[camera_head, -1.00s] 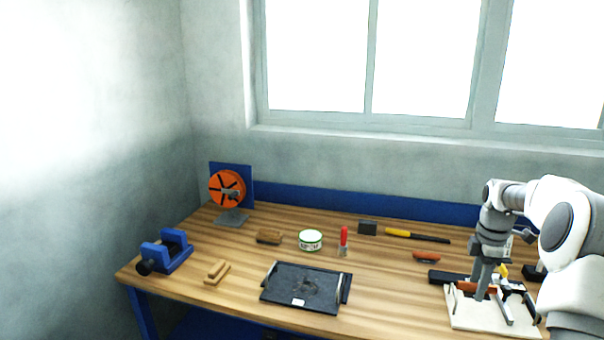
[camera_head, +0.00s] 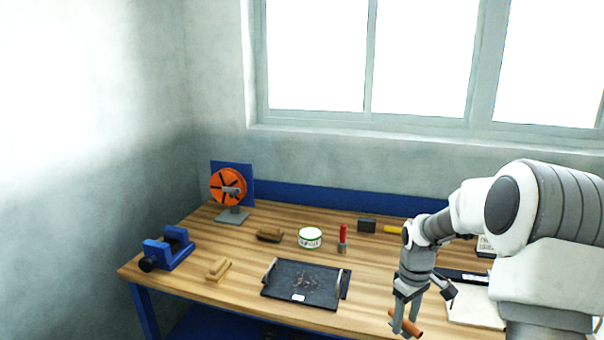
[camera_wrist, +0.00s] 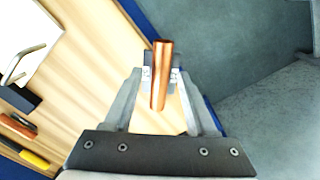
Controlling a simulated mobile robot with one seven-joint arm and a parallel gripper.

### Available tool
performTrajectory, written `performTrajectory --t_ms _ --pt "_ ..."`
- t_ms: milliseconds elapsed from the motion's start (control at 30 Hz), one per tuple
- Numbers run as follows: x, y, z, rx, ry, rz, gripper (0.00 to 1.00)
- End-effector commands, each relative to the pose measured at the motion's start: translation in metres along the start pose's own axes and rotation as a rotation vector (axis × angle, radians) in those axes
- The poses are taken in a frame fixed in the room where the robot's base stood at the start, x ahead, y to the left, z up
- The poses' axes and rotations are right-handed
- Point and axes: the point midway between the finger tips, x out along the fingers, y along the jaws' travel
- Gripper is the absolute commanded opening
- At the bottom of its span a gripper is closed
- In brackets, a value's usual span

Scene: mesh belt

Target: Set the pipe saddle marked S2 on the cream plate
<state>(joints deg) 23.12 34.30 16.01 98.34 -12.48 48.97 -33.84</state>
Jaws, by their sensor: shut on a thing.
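My gripper (camera_head: 406,328) is near the table's front edge, left of the cream plate (camera_head: 470,314). In the wrist view my gripper (camera_wrist: 160,80) is shut on a grey block with pale labels, which seems to be the pipe saddle (camera_wrist: 148,86). A copper pipe (camera_wrist: 160,72) runs along it between the fingers. The lettering is too small to read. The cream plate shows in the wrist view (camera_wrist: 28,50) at the upper left, with a metal bar on it. In the head view my arm hides much of the plate.
A black tray (camera_head: 276,291) with two handles lies left of my gripper. A white and green tin (camera_head: 310,238), a red-handled tool (camera_head: 343,238) and a dark block (camera_head: 366,225) stand behind. A black block (camera_wrist: 22,98) lies beside the plate. Blue vise (camera_head: 167,250) at far left.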

Motion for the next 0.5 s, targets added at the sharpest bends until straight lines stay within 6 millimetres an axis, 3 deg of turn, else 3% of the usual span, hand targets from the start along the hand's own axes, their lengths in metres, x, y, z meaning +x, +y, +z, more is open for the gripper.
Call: performTrajectory --t_ms 100,300,500 --pt "0.011 -0.034 -0.002 0.128 -0.001 -0.001 0.00" --pt "0.028 -0.083 0.003 0.348 -0.001 -0.004 0.00" --pt "0.037 -0.115 0.009 0.502 0.001 -0.006 0.00"
